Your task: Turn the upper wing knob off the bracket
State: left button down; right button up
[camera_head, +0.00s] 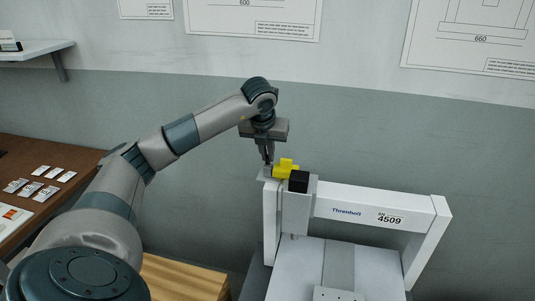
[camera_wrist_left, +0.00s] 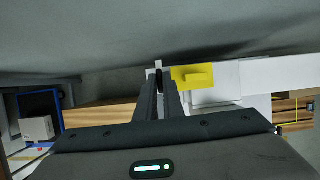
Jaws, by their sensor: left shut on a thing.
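My left gripper (camera_head: 268,158) reaches down to the top left corner of the white gantry (camera_head: 375,205). In the left wrist view its fingers (camera_wrist_left: 159,88) are closed together on a small dark piece (camera_wrist_left: 159,75), which I take to be the upper wing knob; the fingers hide most of it. A small pale grey part shows just beyond the tips. The yellow bracket (camera_head: 286,170) sits just right of the fingertips, and shows beside them in the left wrist view (camera_wrist_left: 190,78). A lower knob cannot be made out. My right gripper is not in view.
A black block (camera_head: 299,181) stands on the gantry's grey carriage (camera_head: 297,212), close to the bracket. A wooden table with cards (camera_head: 53,173) is at the left, under a wall shelf (camera_head: 35,48).

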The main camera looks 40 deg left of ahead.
pick_arm(q)
jog(key=c, duration=1.9)
grip_release()
jog(key=shift+o, duration=0.2)
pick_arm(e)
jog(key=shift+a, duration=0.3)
pick_arm(q)
jog(key=shift+r, duration=0.1)
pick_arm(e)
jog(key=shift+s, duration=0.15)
